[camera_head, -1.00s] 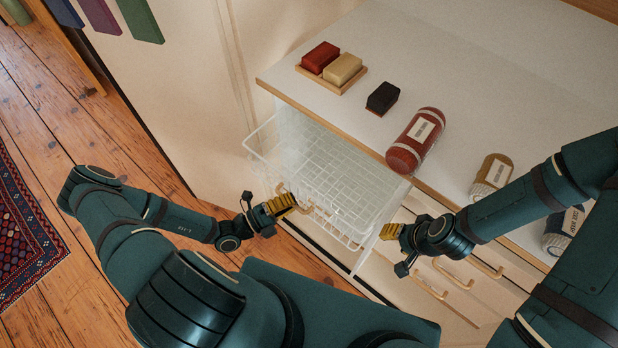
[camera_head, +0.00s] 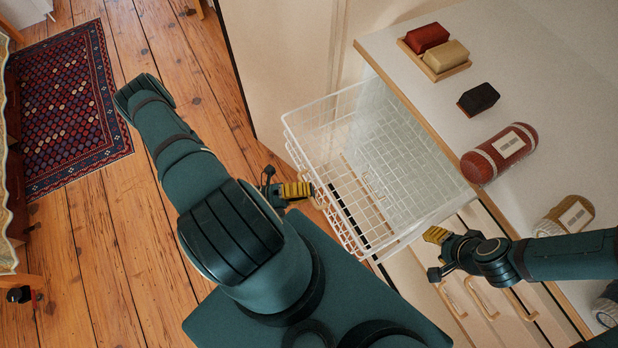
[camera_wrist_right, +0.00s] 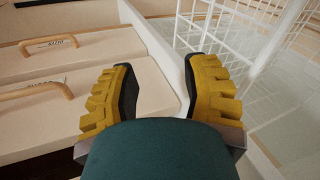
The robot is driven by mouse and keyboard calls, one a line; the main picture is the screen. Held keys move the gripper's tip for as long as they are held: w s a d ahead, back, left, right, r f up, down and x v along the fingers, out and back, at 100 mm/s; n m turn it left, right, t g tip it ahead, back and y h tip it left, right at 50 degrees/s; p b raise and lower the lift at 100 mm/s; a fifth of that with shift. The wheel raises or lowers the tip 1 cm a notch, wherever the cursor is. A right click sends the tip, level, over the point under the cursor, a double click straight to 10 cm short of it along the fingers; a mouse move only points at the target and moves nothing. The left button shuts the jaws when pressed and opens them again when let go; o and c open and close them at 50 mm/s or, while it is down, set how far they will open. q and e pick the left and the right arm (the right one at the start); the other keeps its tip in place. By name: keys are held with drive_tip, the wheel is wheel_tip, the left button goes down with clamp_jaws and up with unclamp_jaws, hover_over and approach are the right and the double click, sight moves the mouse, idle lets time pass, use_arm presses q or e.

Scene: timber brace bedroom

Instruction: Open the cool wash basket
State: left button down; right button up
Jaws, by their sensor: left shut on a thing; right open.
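The white wire basket (camera_head: 318,118) is drawn well out from under the counter and looks empty. My left gripper (camera_head: 308,190) is shut at the basket's front, on what looks like its handle, which the fingers mostly hide. My right gripper (camera_head: 437,236) is open and empty, just beyond the basket's near right corner. In the right wrist view, the open right gripper (camera_wrist_right: 160,72) has the basket's wires (camera_wrist_right: 268,40) to its right. I cannot read a label on the basket.
Wooden-handled drawers (camera_head: 490,300) are shut beside the basket. The white counter (camera_head: 420,115) above holds a soap tray (camera_head: 462,70), a dark block (camera_head: 478,99), a red bottle (camera_head: 498,154) and a tan bottle (camera_head: 565,215). Bare floor (camera_head: 120,240) and a patterned rug (camera_head: 70,110) lie left.

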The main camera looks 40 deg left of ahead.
use_arm(q)
drive_tip(key=c, duration=1)
unclamp_jaws()
drive_tip(key=v, duration=1.2)
drive_tip(key=shift+d, duration=0.1)
